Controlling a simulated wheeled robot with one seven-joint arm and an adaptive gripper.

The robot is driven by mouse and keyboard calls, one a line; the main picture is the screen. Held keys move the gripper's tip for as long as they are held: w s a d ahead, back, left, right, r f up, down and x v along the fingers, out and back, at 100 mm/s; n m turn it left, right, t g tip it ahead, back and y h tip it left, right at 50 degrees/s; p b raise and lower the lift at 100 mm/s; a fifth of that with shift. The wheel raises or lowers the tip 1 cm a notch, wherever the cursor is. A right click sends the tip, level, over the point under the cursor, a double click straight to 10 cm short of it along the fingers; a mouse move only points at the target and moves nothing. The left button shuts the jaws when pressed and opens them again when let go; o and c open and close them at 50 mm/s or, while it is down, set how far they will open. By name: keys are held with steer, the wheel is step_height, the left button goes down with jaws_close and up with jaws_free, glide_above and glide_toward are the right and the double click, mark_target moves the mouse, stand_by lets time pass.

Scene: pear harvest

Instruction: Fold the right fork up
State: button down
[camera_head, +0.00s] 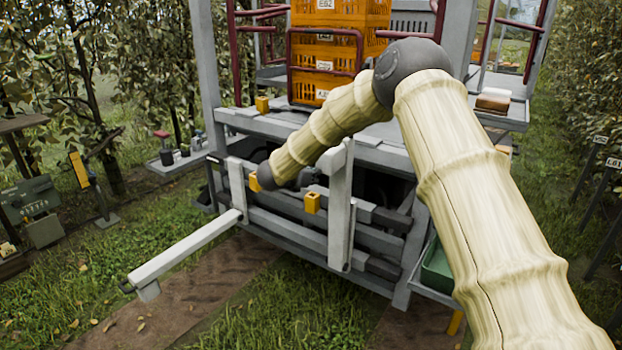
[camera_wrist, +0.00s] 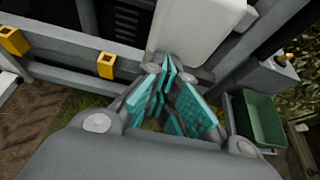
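The right fork (camera_head: 340,220) is a pale grey bar standing about upright against the front of the platform frame in the head view. A broad pale block, likely the same fork, shows at the top of the wrist view (camera_wrist: 195,30). The left fork (camera_head: 185,250) lies folded down and points out toward the lower left. My gripper (camera_wrist: 180,95) has teal pads, with its tips just below the pale block. I cannot tell whether they touch it or how far they are open. In the head view the fingers are hidden around the right fork.
Yellow brackets (camera_head: 312,202) sit on the frame's grey rails. Orange crates (camera_head: 335,50) are stacked on the platform. A green bin (camera_head: 437,268) stands at the right, also in the wrist view (camera_wrist: 258,120). Grass and dirt tracks lie open in front.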

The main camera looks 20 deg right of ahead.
steer(key=f+b+v, duration=0.1)
steer(key=b+v, duration=0.5)
steer(key=v, duration=0.7)
steer(key=s+f+n+t+y, duration=0.1)
steer(key=s+f+n, duration=0.2)
steer(key=f+n, duration=0.45)
steer(key=s+f+n+t+y, duration=0.15)
steer(key=f+n, duration=0.35)
steer(key=f, duration=0.6)
steer(key=s+f+n+g+y, duration=0.2)
steer(key=s+f+n+y, duration=0.2)
steer(key=s+f+n, duration=1.3)
steer(key=s+f+n+g+y, duration=0.15)
steer(key=s+f+n, duration=0.25)
steer(key=s+f, duration=0.45)
steer(key=s+f+n+g+y, duration=0.15)
steer(key=s+f+n, duration=0.3)
steer(key=s, duration=0.65)
steer(key=s+f+n+g, duration=0.1)
steer(key=s+n, duration=0.3)
steer(key=s, duration=0.6)
steer(key=s+d+f+n+g, duration=0.1)
steer(key=s+n+g, duration=0.3)
steer(key=s, duration=0.6)
steer(key=shift+f+y, duration=0.25)
steer(key=shift+y, duration=0.2)
steer(key=shift+w+d+g, duration=0.1)
steer(key=shift+d+g, duration=0.05)
steer(key=shift+g, duration=0.1)
